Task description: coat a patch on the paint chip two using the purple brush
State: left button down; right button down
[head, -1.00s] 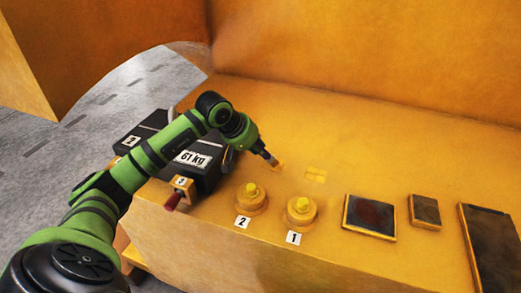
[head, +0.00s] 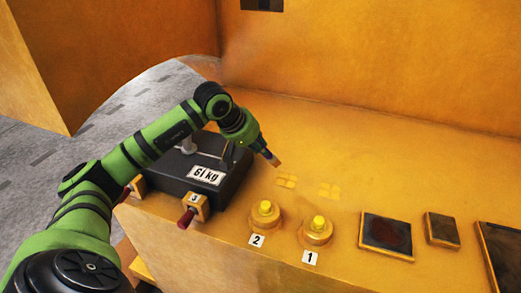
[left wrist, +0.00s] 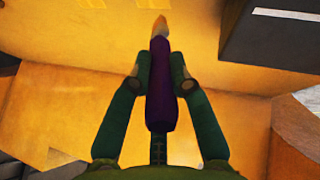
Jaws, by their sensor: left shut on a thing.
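My left gripper (head: 263,149) is shut on the purple brush, which shows clearly in the left wrist view (left wrist: 162,95). The left wrist view also shows my left gripper (left wrist: 160,72), with fingers on both sides of the handle. The brush's pale tip (head: 275,161) points down and right. Two pale yellow marks divided into small squares lie on the orange bench. The left mark (head: 287,181), behind the pot labelled 2, is just below and right of the tip. The right mark (head: 329,191) is behind the pot labelled 1. I cannot tell which is chip two. My right gripper is not in view.
Pot 2 (head: 265,216) and pot 1 (head: 316,232) have yellow tops. A black 61 kg weight (head: 225,185) stands under my forearm. Dark framed plates (head: 387,236) lie at right. The orange bench (head: 400,165) is clear behind them.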

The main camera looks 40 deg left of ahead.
pick_arm(q)
jog(key=shift+a+r+p, duration=0.2)
jog(key=shift+r+p, duration=0.15)
jog(key=shift+r, duration=0.55)
jog(key=shift+d+r, duration=0.15)
jog(key=shift+r, duration=0.35)
jog(key=shift+s+f, duration=0.1)
